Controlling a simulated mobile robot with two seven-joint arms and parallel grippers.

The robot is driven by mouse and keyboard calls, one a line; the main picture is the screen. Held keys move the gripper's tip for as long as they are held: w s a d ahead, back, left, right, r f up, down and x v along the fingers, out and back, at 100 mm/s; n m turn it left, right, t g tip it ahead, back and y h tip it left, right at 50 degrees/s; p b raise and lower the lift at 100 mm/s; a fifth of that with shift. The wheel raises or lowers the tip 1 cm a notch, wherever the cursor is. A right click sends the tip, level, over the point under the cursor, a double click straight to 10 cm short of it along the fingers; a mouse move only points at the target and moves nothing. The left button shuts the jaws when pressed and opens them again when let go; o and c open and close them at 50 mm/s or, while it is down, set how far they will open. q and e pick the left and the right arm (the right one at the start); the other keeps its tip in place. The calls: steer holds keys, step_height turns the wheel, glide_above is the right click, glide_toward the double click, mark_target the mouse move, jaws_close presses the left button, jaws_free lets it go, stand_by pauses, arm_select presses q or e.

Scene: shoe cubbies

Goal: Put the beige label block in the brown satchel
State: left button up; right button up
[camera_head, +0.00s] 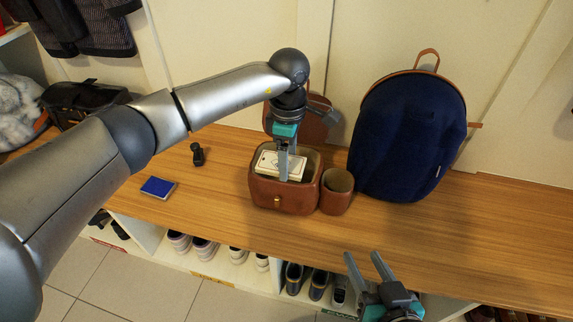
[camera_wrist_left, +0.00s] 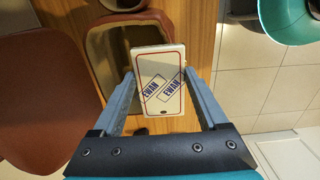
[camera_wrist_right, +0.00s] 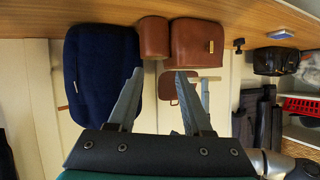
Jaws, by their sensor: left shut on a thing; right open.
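The beige label block (camera_head: 268,163) is a flat cream slab; the left wrist view shows it (camera_wrist_left: 158,70) with blue "EWAN" print and a red outline. My left gripper (camera_head: 285,172) is shut on the block, pointing down over the satchel, with a finger on either side in the left wrist view (camera_wrist_left: 163,85). The brown satchel (camera_head: 280,197) stands on the bench, lid raised behind. The block is at its open top; how deep it sits is unclear. The satchel also shows in the right wrist view (camera_wrist_right: 192,50). My right gripper (camera_head: 363,258) is open and empty before the bench.
A brown cup (camera_head: 336,203) stands right beside the satchel, and a navy backpack (camera_head: 410,130) is further right. A blue block (camera_head: 157,187) and a small black item (camera_head: 197,154) lie to the left. The wooden bench (camera_head: 450,240) is bare at right; shoes fill cubbies below.

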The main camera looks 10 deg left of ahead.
arm_select(q)
steer(key=shift+w+b, duration=0.65)
steer(key=shift+w, duration=0.15)
step_height(320, 180, down, 8)
steer(key=w, duration=0.2)
steer(key=shift+w+b, duration=0.4)
arm_select(e)
steer(key=shift+s+a+r+m+t+y, duration=0.25)
steer(key=shift+a+r+t+y, duration=0.35)
steer(key=shift+t, duration=0.5)
steer(key=shift+s+a+r+m+t+y, duration=0.15)
steer(key=shift+s+a+r+t+y, duration=0.15)
steer(key=shift+a+r+t, duration=0.65)
steer(key=shift+d+f, duration=0.2)
steer(key=shift+f, duration=0.05)
arm_select(q)
steer(key=o, duration=1.2)
steer(key=shift+o, duration=0.2)
steer(key=shift+r, duration=0.15)
